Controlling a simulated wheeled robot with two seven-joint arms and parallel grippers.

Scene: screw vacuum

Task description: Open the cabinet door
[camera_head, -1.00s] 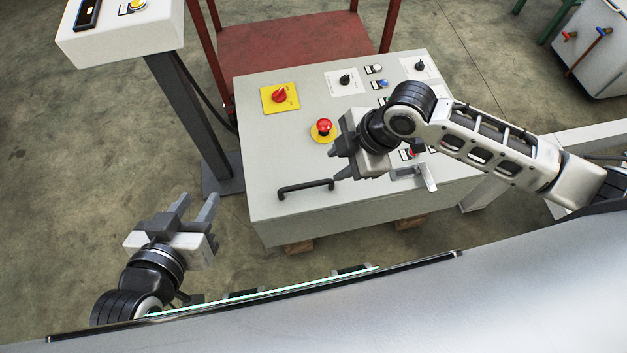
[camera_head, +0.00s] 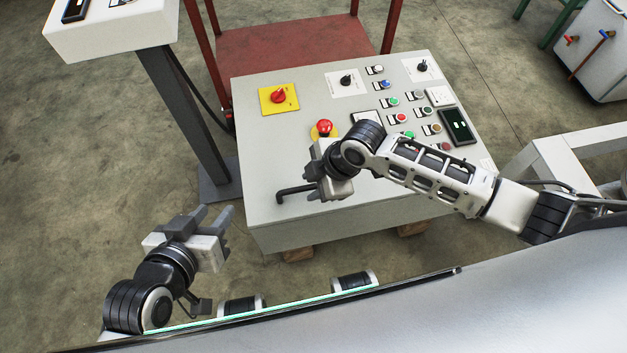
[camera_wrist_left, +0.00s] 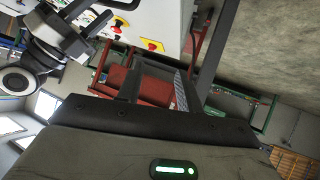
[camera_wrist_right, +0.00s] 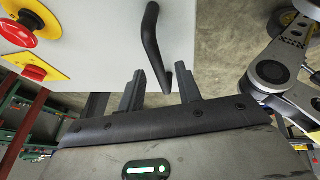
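The cabinet (camera_head: 380,209) is a light grey box with a sloped control face. A black bar handle (camera_head: 283,195) sits near its front left edge. It also shows in the right wrist view (camera_wrist_right: 151,40), its near end lying between the fingers. My right gripper (camera_head: 312,183) is open at the right part of the handle and hides that part in the head view. In the right wrist view its fingers (camera_wrist_right: 160,90) stand apart on either side of the bar's end; contact cannot be told. My left gripper (camera_head: 214,217) is open and empty, left of the cabinet's front.
A red emergency button (camera_head: 323,127) and a red rotary switch (camera_head: 278,96) sit on the face above the handle. A white box on a dark post (camera_head: 192,115) stands left of the cabinet. Bare floor (camera_head: 90,190) lies at the left.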

